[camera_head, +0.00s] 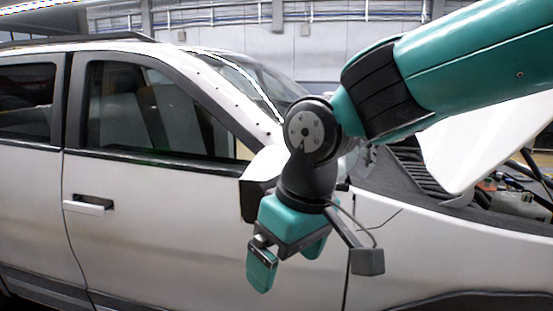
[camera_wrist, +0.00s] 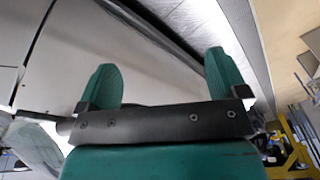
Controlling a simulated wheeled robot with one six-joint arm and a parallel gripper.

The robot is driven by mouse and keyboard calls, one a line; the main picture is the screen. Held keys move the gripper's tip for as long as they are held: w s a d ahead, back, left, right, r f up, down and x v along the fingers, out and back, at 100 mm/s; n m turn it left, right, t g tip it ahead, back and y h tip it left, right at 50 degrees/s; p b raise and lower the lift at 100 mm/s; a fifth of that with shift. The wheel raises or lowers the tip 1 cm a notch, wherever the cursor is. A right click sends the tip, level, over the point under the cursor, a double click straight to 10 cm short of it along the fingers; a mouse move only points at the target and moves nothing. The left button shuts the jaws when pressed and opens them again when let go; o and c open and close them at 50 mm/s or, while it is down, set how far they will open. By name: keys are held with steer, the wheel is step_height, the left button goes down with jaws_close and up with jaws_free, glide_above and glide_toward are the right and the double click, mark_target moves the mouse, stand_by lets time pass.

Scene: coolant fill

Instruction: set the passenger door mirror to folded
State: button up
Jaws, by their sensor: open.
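The passenger door mirror (camera_head: 265,164) has a white cap and a dark lower part. It sits at the front corner of the door window in the head view, and my wrist hides its right side. It seems to stand out from the door, but its exact angle is hard to tell. My gripper (camera_head: 289,266) hangs just below and right of the mirror, in front of the white door. Its two teal fingers are apart with nothing between them. In the wrist view the open fingers (camera_wrist: 163,75) show against white bodywork. I cannot make out the mirror there.
The white car (camera_head: 160,235) fills the head view, with a door handle (camera_head: 88,205) at left. The raised hood (camera_head: 485,145) and open engine bay (camera_head: 510,195) are at right. A yellow stand (camera_wrist: 290,150) shows at the right of the wrist view.

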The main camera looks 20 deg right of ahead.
steer(key=w+r+m+t+h+p, duration=0.25)
steer(key=w+r+m+p, duration=0.2)
steer(key=w+r, duration=0.5)
steer(key=m+h+p, duration=0.2)
steer(key=m+p, duration=0.1)
steer(key=m, duration=0.4)
glide_toward(261, 168)
steer(key=shift+g, duration=0.25)
steer(key=p+x, duration=0.1)
steer(key=x, duration=1.2)
steer(key=shift+w+p, duration=0.2)
steer(key=shift+p, duration=0.15)
